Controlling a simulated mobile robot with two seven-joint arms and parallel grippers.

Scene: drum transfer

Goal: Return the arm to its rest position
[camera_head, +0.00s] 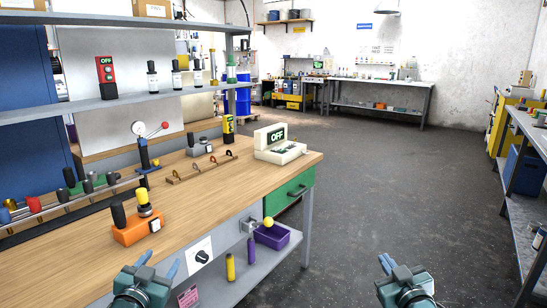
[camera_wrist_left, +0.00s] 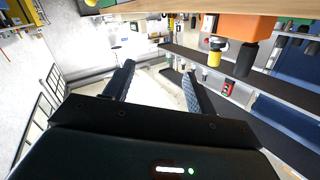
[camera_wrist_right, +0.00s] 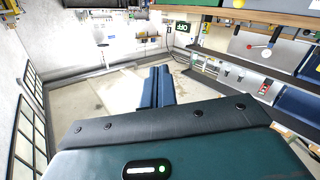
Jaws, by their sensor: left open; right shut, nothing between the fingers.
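My left gripper (camera_head: 158,264) is at the front edge of the wooden workbench (camera_head: 205,205), low in the head view. It is open and empty, and its two spread fingers (camera_wrist_left: 158,88) show in the left wrist view. My right gripper (camera_head: 384,263) is over the open floor, right of the bench. It is shut with nothing in it, and its fingers (camera_wrist_right: 157,88) lie together in the right wrist view. Both grippers are apart from any object. The rest of each arm is out of the head view.
An orange block (camera_head: 137,228) with a black and a yellow cylinder stands on the bench near my left gripper. A purple bin (camera_head: 271,236) and a yellow cylinder (camera_head: 230,267) are at the lower shelf. A grey table (camera_head: 525,190) stands far right. The floor between is clear.

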